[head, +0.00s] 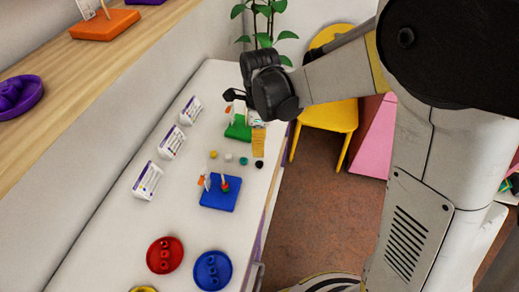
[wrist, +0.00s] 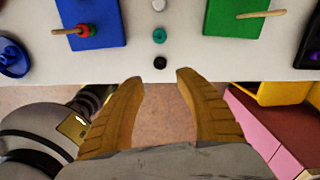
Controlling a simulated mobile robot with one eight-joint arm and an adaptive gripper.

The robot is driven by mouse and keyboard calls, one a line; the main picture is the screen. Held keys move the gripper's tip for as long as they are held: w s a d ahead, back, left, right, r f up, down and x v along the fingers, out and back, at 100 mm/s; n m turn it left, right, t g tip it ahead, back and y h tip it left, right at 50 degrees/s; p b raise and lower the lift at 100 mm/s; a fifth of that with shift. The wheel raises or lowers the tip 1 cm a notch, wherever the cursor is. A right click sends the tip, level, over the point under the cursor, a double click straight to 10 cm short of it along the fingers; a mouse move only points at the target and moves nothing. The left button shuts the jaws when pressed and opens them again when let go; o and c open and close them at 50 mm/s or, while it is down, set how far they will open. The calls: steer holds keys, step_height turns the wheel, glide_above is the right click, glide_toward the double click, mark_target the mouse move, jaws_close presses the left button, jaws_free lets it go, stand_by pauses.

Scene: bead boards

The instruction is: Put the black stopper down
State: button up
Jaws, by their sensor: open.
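The black stopper (head: 259,164) rests on the white table close to its edge, at the end of a row of small stoppers. In the wrist view the black stopper (wrist: 160,62) lies just beyond my two fingertips, roughly centred between them and apart from both. My gripper (head: 258,153) is open and empty, its orange fingers spread wide. It also shows in the wrist view (wrist: 160,76), with floor visible between the fingers.
A blue board (head: 219,195) with red and green beads on a peg and a green board (head: 238,131) flank the row. A green stopper (wrist: 159,36) sits beside the black one. Red (head: 165,255) and blue (head: 212,271) dishes stand nearer. White cards (head: 148,181) line the wall side.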

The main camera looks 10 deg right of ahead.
steer(key=s+d+r+n+t, duration=0.7)
steer(key=s+d+r+n, duration=0.5)
steer(key=n, duration=0.8)
steer(key=shift+s+d+r+n, duration=0.15)
steer(key=shift+s+r+n, duration=0.15)
steer(key=shift+s+r, duration=0.7)
steer(key=shift+s+f, duration=0.2)
